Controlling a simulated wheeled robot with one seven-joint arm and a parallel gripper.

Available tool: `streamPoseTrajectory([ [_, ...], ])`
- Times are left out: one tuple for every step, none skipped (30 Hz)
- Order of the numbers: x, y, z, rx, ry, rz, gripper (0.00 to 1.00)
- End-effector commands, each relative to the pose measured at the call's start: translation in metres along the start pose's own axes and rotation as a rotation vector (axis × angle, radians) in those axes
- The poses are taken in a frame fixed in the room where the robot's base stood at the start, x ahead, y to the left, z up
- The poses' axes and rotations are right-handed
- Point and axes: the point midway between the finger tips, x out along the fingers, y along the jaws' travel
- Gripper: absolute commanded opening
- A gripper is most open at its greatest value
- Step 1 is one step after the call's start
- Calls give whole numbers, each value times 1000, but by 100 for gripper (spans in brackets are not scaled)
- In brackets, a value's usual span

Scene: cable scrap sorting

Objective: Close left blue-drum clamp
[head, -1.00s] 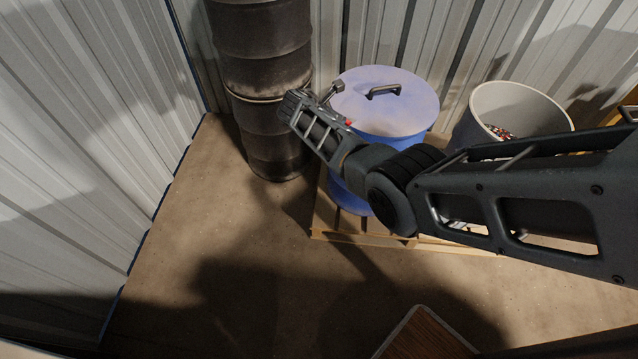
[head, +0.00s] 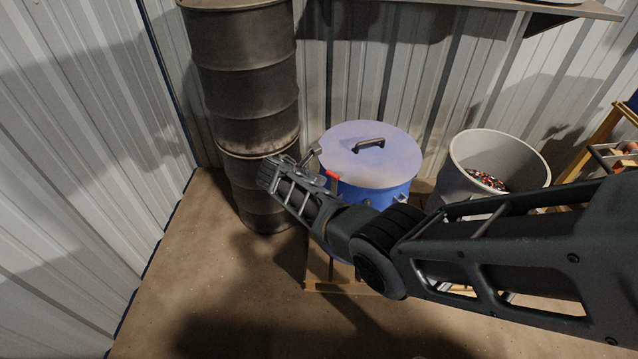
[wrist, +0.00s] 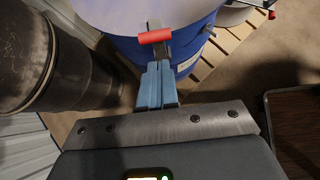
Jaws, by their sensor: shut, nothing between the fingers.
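The blue drum (head: 388,190) stands on a wooden pallet with its pale blue lid (head: 350,160) on; a black handle (head: 369,144) tops the lid. The left clamp's red grip (head: 332,178) shows at the drum's left side, just above my arm. In the wrist view the red grip (wrist: 155,37) sits across a metal lever (wrist: 156,52) that stands out from the drum wall. My gripper (wrist: 157,66) has its blue fingers together and empty, with the tips right by the lever below the grip. I cannot tell whether they touch. The clamp's base is hidden.
Dark rusty drums (head: 245,85) are stacked close on the left, near the corrugated wall (head: 80,160). A grey bin (head: 470,150) with scraps stands right of the blue drum. The pallet (wrist: 225,45) extends under it. The floor (head: 210,270) in front is clear.

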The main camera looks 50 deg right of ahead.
Motion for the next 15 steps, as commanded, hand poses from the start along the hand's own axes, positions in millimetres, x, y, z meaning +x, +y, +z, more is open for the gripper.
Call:
streamPoseTrajectory([
  [-12, 1, 6, 5, -2, 5, 0],
  [-18, 1, 8, 5, -1, 4, 0],
  [-26, 0, 9, 4, 0, 4, 0],
  [-32, 1, 10, 5, -1, 5, 0],
  [-38, 1, 12, 5, -1, 5, 0],
  [-45, 1, 14, 4, -1, 5, 0],
  [-51, 1, 14, 3, -1, 5, 0],
  [-56, 1, 16, 4, -1, 5, 0],
  [-63, 1, 18, 4, -2, 5, 0],
  [-67, 1, 19, 3, -1, 4, 0],
  [-72, 1, 20, 4, -1, 5, 0],
  [-76, 1, 21, 4, -1, 3, 0],
  [-80, 1, 22, 5, -1, 4, 0],
  [-83, 1, 22, 4, -1, 3, 0],
  [-86, 0, 23, 3, -1, 2, 0],
])
